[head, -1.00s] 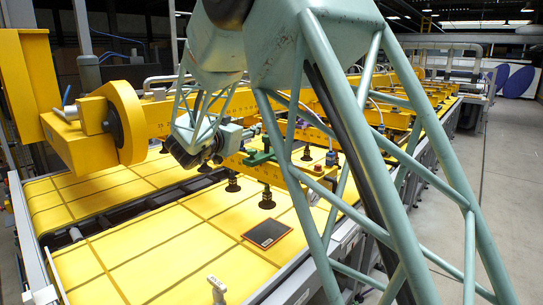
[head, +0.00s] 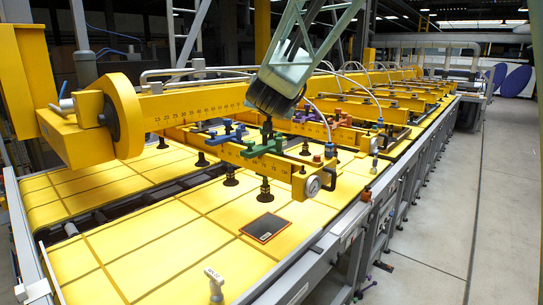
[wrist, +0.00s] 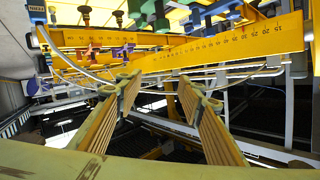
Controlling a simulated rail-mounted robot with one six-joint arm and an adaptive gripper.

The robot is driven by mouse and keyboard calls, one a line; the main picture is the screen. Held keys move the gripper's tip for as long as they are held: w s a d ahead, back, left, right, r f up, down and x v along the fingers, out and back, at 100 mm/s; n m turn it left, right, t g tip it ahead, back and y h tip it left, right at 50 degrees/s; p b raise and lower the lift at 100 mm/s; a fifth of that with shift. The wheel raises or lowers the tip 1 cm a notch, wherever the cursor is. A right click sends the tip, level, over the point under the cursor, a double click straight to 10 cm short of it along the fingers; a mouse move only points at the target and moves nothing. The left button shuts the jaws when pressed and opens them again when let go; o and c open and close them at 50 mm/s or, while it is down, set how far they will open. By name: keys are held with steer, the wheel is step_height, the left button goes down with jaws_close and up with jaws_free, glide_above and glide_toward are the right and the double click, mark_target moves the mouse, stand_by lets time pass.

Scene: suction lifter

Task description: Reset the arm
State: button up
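My gripper (wrist: 160,84) shows in the wrist view as two yellow ribbed fingers set apart with nothing between them, so it is open. In the head view my arm's green lattice link comes down from the top centre to a dark end over the yellow beam; the fingers cannot be made out there. The suction lifter's yellow beam (head: 205,101) spans the table, with a green clamp (head: 262,145) and a black suction cup (head: 265,194) hanging below. The beam also shows in the wrist view (wrist: 235,42), with the green clamp (wrist: 148,10) at the top.
A dark flat plate with a red edge (head: 266,229) lies on the yellow tiled table (head: 130,255). A small pale upright piece (head: 215,284) stands near the front edge. A yellow wheel-like housing (head: 122,115) is at left. The grey floor (head: 480,230) at right is clear.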

steer(key=s+d+f+g+b, duration=0.25)
steer(key=s+d+f, duration=0.45)
steer(key=s, duration=0.8)
steer(key=s+d+f+n+g+h+b, duration=0.1)
steer(key=s+d+f+g+b, duration=0.3)
steer(key=s+d, duration=0.9)
steer(key=s+d+f+g, duration=0.2)
steer(key=s+d+f, duration=0.4)
steer(key=s, duration=1.2)
steer(key=s+a+f+n+g, duration=0.1)
steer(key=s+a+f, duration=0.1)
steer(key=s, duration=0.6)
steer(key=s+a+f+n+g, duration=0.1)
steer(key=s+a+f+g, duration=0.1)
steer(key=s, duration=0.7)
step_height(320, 180, down, 2)
steer(key=shift+s+a+f+y, duration=0.25)
steer(key=shift+a+y, duration=0.15)
steer(key=shift+a, duration=0.1)
